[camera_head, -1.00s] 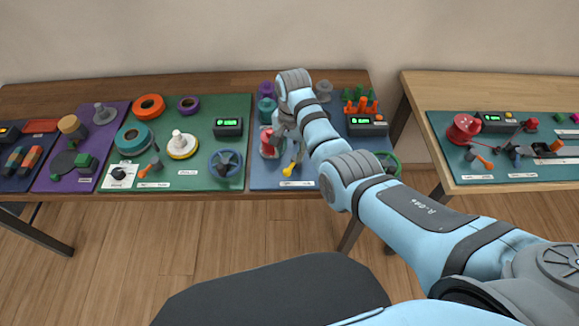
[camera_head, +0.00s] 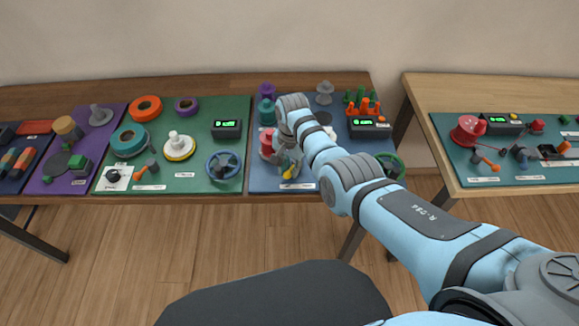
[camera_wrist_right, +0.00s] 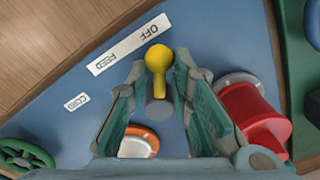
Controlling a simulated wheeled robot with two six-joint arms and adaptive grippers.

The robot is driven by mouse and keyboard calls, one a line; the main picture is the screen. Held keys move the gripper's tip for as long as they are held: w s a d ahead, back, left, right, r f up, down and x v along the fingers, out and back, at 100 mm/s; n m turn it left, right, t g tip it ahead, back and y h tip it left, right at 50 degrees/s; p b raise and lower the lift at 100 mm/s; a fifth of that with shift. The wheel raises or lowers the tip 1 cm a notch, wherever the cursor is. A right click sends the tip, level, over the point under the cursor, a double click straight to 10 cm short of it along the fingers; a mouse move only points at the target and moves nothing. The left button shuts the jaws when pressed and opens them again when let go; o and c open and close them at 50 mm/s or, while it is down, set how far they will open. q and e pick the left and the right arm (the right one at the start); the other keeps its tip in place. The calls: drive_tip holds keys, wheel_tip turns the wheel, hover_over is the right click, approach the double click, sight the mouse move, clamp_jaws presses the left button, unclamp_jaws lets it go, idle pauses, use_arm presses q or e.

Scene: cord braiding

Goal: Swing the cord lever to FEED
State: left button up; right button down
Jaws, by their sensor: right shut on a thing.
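The cord lever (camera_wrist_right: 157,60) has a yellow handle on a grey pivot and stands on the blue panel (camera_wrist_right: 60,145). In the right wrist view its knob points toward the OFF end of the white OFF/FEED label (camera_wrist_right: 128,44). My right gripper (camera_wrist_right: 160,68) has its fingers on both sides of the yellow handle and is shut on it. In the head view the right gripper (camera_head: 288,160) covers much of the lever, and only a bit of yellow (camera_head: 288,173) shows. My left gripper is not in view.
A red spool (camera_wrist_right: 250,115) stands close beside one finger. A white and orange round part (camera_wrist_right: 138,141) lies beneath the gripper. A green handwheel (camera_wrist_right: 25,158) and a CORD label (camera_wrist_right: 77,101) are on the same panel. The table's front edge is close to the lever.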

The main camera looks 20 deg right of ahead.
drive_tip(key=shift+s+d+r+n+p, duration=0.1)
drive_tip(key=shift+s+d+n+p, duration=0.1)
drive_tip(key=shift+n+p, duration=0.4)
drive_tip(key=shift+s+d+n+p, duration=0.1)
drive_tip(key=shift+d+n+p, duration=0.05)
drive_tip(key=shift+n+p, duration=0.45)
drive_tip(key=n, duration=0.2)
drive_tip(key=d+n+p, duration=0.1)
drive_tip(key=shift+s+d+n, duration=0.1)
drive_tip(key=shift+s+n, duration=0.15)
drive_tip(key=shift+n, duration=0.15)
drive_tip(key=n, duration=0.1)
drive_tip(key=d+n, duration=0.1)
drive_tip(key=shift+n, duration=0.3)
drive_tip(key=shift+d+n, duration=0.35)
drive_tip(key=shift+n, duration=0.6)
drive_tip(key=shift+d+n, duration=0.3)
drive_tip(key=shift+n, duration=0.65)
drive_tip(key=c, duration=1.5)
unclamp_jaws()
drive_tip(key=shift+d, duration=0.1)
